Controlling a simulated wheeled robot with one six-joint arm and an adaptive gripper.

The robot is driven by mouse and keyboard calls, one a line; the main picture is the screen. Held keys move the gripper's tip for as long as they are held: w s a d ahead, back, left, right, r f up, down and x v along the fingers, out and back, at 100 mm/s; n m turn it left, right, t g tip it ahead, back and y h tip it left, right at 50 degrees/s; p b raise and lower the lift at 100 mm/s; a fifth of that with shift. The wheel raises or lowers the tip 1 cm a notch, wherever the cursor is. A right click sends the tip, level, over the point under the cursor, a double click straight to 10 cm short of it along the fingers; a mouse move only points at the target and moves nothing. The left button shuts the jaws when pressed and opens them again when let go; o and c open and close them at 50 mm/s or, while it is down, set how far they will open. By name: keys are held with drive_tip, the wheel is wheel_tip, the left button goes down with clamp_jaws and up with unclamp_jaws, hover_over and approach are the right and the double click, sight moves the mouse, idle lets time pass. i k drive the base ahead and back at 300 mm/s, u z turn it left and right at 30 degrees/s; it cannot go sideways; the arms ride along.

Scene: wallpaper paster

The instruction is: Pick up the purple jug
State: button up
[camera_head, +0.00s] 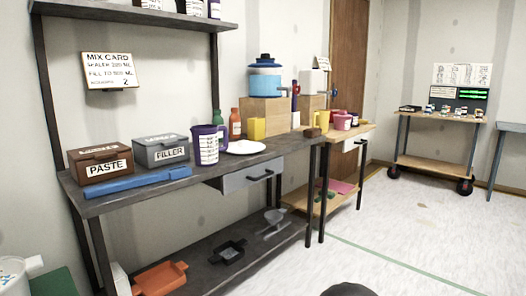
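The purple jug (205,144) stands upright on the dark workbench (240,172), with pale markings on its front. It is between the grey FILLER box (160,150) on its left and a white plate-like item (243,147) on its right. Its handle shows on the right side. My gripper is not visible. A dark rounded shape at the bottom edge may be a part of me; I cannot tell which.
A brown PASTE box (100,163) and a long blue case (138,182) lie left of the jug. Behind it are red and orange bottles (235,124) and a yellow cup (256,129). A shelf (130,12) hangs above. Open floor (400,225) lies right of the bench.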

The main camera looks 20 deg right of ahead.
sight(205, 136)
drive_tip(key=z, duration=0.8)
drive_tip(key=i, duration=1.75)
drive_tip(key=u, duration=0.9)
